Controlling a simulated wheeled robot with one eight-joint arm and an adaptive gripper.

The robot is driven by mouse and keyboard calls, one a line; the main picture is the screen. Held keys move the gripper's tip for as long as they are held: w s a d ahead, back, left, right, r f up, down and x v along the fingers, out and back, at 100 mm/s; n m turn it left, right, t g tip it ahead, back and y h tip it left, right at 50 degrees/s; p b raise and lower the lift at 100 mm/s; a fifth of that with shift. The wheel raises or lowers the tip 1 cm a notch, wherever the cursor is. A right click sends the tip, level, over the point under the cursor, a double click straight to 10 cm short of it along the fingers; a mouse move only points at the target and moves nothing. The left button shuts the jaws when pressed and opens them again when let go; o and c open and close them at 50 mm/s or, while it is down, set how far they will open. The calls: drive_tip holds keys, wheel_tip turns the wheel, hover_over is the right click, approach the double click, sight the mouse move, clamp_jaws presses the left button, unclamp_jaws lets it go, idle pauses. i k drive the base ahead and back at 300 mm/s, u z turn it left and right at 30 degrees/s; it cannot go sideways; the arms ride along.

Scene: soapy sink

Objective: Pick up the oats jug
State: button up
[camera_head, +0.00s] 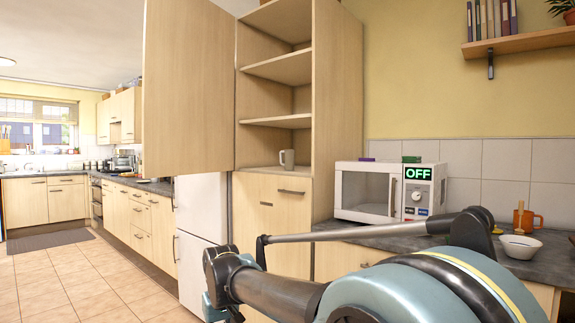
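I cannot make out anything that is clearly an oats jug. An orange mug (527,220) stands on the counter at the far right, behind a white bowl (520,247). Which of these, if any, is the oats jug cannot be told. My arm's links fill the lower right foreground, well in front of the cupboard and counter. My gripper's fingers do not show, and nothing is seen held.
The tall cupboard (338,100) has its door (187,90) swung open to the left. A microwave (368,190) stands on the grey counter, with small purple and green items on top. A wall shelf (530,42) holds binders and a plant. Tiled floor (60,280) is clear at left.

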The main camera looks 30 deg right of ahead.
sight(289, 157)
drive_tip(key=z, duration=0.05)
drive_tip(key=i, duration=1)
drive_tip(key=u, duration=0.05)
